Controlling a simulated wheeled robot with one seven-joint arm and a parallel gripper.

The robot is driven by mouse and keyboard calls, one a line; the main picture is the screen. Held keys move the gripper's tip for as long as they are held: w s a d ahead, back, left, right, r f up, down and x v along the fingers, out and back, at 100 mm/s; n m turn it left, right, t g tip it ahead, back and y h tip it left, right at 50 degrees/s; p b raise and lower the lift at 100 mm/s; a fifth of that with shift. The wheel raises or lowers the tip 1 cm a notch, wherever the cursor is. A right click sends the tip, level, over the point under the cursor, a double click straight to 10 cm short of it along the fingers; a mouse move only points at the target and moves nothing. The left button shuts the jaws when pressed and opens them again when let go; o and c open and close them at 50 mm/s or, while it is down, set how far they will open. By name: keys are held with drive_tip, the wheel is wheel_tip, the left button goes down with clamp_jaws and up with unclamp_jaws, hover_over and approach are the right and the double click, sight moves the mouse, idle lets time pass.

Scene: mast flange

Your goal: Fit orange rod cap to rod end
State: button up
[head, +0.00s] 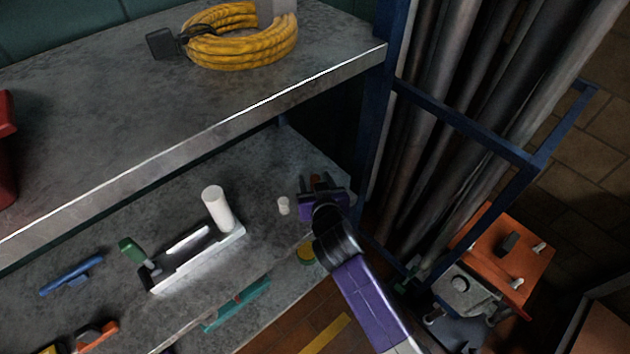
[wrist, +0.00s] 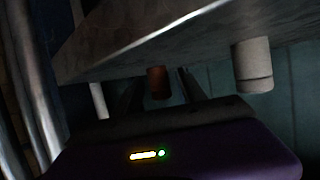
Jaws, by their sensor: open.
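The orange cap (head: 316,179) stands on the lower shelf near its right end, partly hidden by my gripper in the head view. In the wrist view the cap (wrist: 158,82) looks dark orange-brown and lies between my two fingers. My gripper (head: 317,186) is open around it, its fingers (wrist: 158,90) showing dark on both sides; I cannot tell whether either touches it. A thick white upright cylinder (head: 217,208) stands at the end of a pale bracket (head: 200,262) on the shelf; I cannot tell whether it is the rod.
A small white cylinder (head: 283,205) stands just left of my gripper. The upper shelf (head: 200,105) overhangs the back, carrying a yellow hose coil (head: 240,40). A blue rack (head: 465,122) of long pipes stands close on the right. Tools lie on the lower shelf's left side.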

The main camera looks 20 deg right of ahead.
clamp_jaws()
